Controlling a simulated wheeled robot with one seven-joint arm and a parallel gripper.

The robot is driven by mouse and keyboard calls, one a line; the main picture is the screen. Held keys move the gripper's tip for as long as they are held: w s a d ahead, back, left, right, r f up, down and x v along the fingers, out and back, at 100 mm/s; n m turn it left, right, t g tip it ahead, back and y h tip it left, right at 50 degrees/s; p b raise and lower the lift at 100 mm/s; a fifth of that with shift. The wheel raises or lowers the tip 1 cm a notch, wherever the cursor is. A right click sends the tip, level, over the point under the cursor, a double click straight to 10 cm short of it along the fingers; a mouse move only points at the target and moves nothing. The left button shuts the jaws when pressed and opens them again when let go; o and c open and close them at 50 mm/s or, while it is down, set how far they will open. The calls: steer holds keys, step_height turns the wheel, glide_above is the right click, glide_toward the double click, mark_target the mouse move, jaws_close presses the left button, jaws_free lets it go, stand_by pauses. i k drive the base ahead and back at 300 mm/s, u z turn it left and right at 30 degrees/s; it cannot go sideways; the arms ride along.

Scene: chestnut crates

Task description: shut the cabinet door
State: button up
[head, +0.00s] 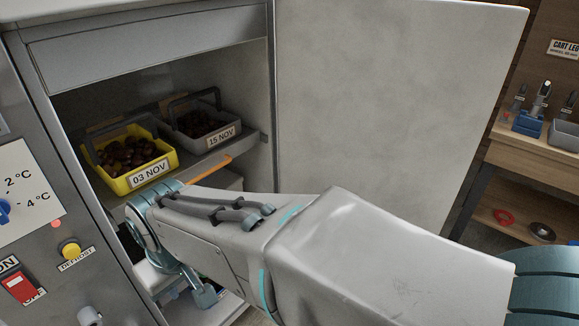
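The cabinet (150,41) stands at the left with its front open. Its pale door (395,100) is swung wide open to the right, hinged at the cabinet's right side. My arm crosses the lower picture from the right, in front of the door's lower part, and its wrist bends down at the cabinet opening. The end of my arm, with what may be part of my gripper (205,296), shows in front of the lower compartment. The fingers cannot be made out, and I cannot tell whether anything is touched.
On the cabinet shelf are a yellow crate (163,178) of chestnuts marked 03 NOV and a grey crate (237,141) marked 15 NOV. An orange strip (207,169) lies at the shelf edge. A wooden bench (559,155) with tools stands right, beyond the door.

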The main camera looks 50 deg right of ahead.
mark_target(390, 104)
steer(key=z, duration=3.8)
steer(key=i, duration=3.45)
steer(key=u, duration=3.1)
steer(key=i, duration=0.55)
